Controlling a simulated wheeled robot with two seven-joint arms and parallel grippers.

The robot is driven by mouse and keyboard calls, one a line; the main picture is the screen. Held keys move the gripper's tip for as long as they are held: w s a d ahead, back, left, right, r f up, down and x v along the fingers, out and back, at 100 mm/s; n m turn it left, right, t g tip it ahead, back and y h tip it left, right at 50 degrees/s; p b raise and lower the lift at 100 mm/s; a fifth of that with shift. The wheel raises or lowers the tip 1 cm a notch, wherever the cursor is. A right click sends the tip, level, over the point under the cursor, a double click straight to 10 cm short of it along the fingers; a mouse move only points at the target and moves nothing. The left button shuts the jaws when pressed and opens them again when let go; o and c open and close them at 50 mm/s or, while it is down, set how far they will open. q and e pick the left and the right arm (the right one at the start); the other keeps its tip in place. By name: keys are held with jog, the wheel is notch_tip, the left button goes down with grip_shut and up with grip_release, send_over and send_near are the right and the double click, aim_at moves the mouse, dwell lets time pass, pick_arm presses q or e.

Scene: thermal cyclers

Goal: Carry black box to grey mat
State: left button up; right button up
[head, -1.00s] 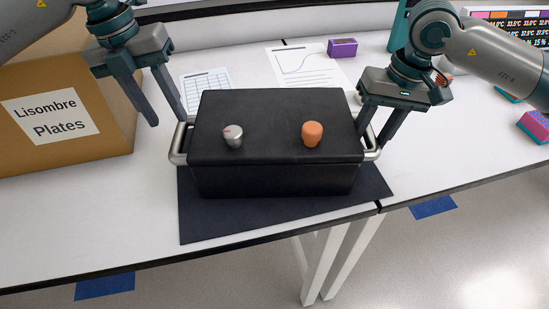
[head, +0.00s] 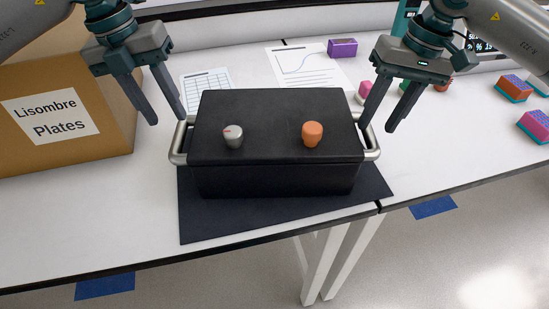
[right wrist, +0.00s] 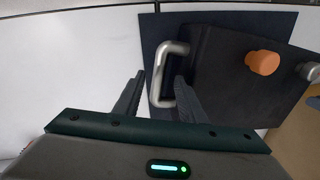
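The black box (head: 275,178) has a metal handle at each end and a silver knob (head: 233,137) and an orange knob (head: 312,133) on its lid. It rests on a dark grey mat (head: 215,222), which shows in front of it and at its sides. My left gripper (head: 167,120) is open and empty by the left handle (head: 178,145). My right gripper (head: 377,128) is open above the right handle (head: 371,140). In the right wrist view the handle (right wrist: 160,85) shows beyond the spread fingers, nearer the right finger, and is not clamped.
A cardboard box (head: 110,140) labelled Lisombre Plates stands at the left. Papers (head: 305,68) and a purple block (head: 342,48) lie behind the black box. Coloured racks (head: 535,125) sit at the right. The table's front edge runs close before the mat.

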notch_tip(320, 180, up, 6)
jog(key=d, duration=0.1)
jog(key=shift+r, duration=0.1)
dwell(0.6)
